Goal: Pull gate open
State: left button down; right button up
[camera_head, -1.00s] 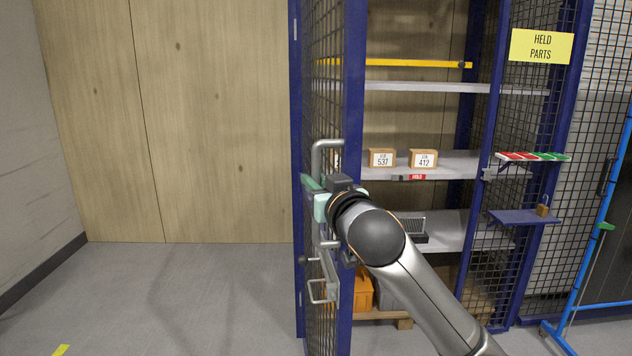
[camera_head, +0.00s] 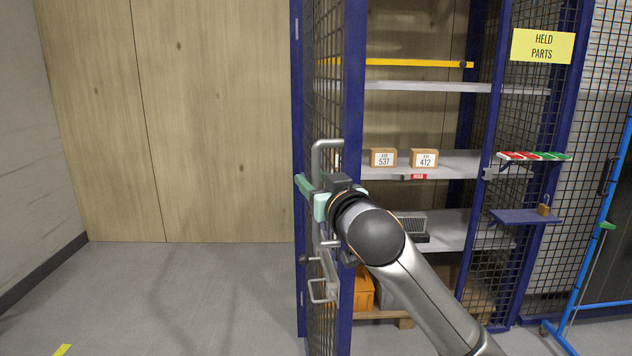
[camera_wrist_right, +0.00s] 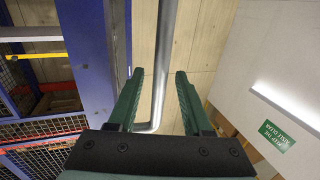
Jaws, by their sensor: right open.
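The gate (camera_head: 355,90) is a blue-framed mesh door, seen nearly edge-on in the head view. It stands swung out, with the cage's shelves showing to its right. Its grey tubular handle (camera_head: 316,158) is on the left face; the bar also shows in the right wrist view (camera_wrist_right: 166,50). My right gripper (camera_head: 311,192) is at the handle, partly hidden by its own wrist. In the wrist view its green fingers (camera_wrist_right: 158,75) are open, one on each side of the bar, with gaps visible. My left gripper is not in view.
Boxes (camera_head: 383,157) stand on a shelf (camera_head: 455,163) inside the cage. A lower latch bracket (camera_head: 326,275) sticks out from the gate. A small ledge with a padlock (camera_head: 543,209) is at the right. The floor (camera_head: 190,290) left of the gate is clear.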

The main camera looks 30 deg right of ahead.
jog(key=shift+s+a, duration=0.2)
jog(key=shift+s, duration=0.4)
jog(key=b+v, duration=0.9)
jog(key=v, duration=0.2)
jog(key=shift+s, duration=0.15)
dwell(0.3)
